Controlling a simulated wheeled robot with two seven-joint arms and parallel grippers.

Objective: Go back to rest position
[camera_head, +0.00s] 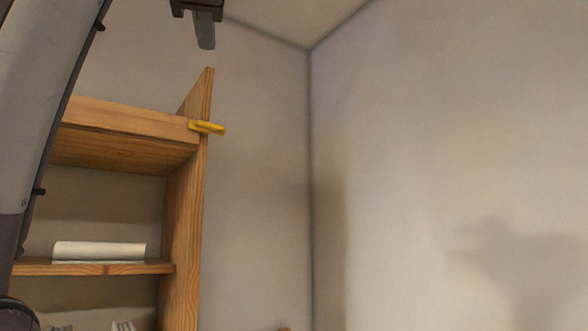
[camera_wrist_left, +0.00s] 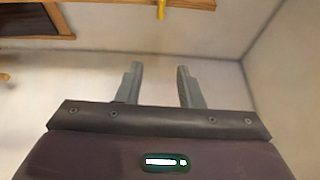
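My left gripper (camera_wrist_left: 160,84) shows in the left wrist view with its two grey fingers apart and nothing between them. In the head view the left gripper (camera_head: 205,42) shows at the top edge, partly cut off, above the wooden shelf unit and in front of the wall. My left arm runs down the left side of the head view. A yellow object (camera_head: 207,127) sits at the right side of the shelf's upper board, apart from the gripper. It also shows at the top of the left wrist view (camera_wrist_left: 161,9). My right gripper is not in either view. No piano keys show.
The wooden shelf unit (camera_head: 184,230) stands at the left of the head view. A white rolled or folded item (camera_head: 99,251) lies on its lower shelf. Bare walls (camera_head: 450,150) meet in a corner to the right, and the space in front of them looks clear.

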